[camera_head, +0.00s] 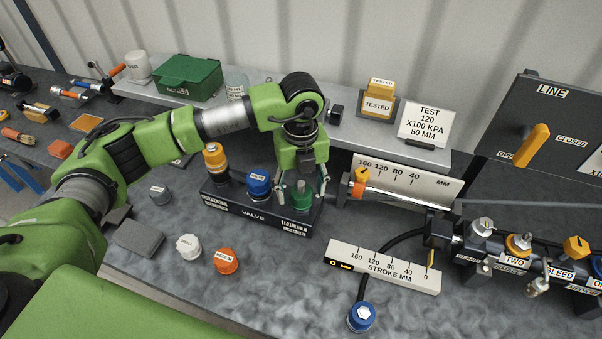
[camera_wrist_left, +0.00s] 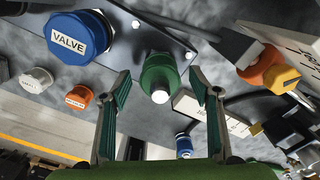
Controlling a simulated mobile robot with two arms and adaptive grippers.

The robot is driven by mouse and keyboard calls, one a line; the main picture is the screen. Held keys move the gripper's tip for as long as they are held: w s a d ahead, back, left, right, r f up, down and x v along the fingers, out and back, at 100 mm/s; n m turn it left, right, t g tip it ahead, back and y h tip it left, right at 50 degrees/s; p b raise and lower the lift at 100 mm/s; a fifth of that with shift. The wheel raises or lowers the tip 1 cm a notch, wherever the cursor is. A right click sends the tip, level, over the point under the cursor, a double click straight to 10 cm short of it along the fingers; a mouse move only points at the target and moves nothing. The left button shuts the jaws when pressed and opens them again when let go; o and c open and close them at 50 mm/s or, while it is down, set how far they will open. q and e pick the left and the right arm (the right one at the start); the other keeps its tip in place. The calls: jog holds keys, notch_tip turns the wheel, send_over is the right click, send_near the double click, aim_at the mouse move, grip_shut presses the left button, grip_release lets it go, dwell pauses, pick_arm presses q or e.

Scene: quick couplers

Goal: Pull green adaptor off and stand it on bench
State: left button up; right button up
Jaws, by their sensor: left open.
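The green adaptor (camera_head: 301,195) sits at the right end of the dark block labelled VALVE (camera_head: 251,216), beside a blue piece labelled VALVE (camera_head: 258,183) and an orange one (camera_head: 214,158). My left gripper (camera_head: 302,190) is above the green adaptor, pointing down, with its fingers on either side of it. In the left wrist view the green adaptor (camera_wrist_left: 159,75) lies between the two open fingers (camera_wrist_left: 163,100), with gaps on both sides. The blue piece (camera_wrist_left: 77,38) shows at its left. My right gripper is not in view.
Loose on the bench (camera_head: 290,275) are a white cap (camera_head: 189,246), an orange cap (camera_head: 226,261), a grey cap (camera_head: 160,195) and a blue one (camera_head: 361,316). A stroke scale (camera_head: 384,266) and a cylinder rod (camera_head: 395,197) lie to the right.

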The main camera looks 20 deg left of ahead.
aim_at(301, 183)
pick_arm(q)
jog(key=shift+f, duration=0.35)
jog(key=c, duration=1.3)
jog(key=shift+w+r+p, duration=0.1)
jog(key=shift+r+p, duration=0.2)
jog(key=shift+r, duration=0.3)
jog(key=shift+r+p, duration=0.3)
jog(key=shift+r, duration=0.25)
jog(key=shift+r+p, duration=0.55)
jog(key=shift+r, duration=0.55)
jog(key=shift+r, duration=0.1)
jog(key=shift+r+p, duration=0.95)
jog(key=shift+r, duration=0.95)
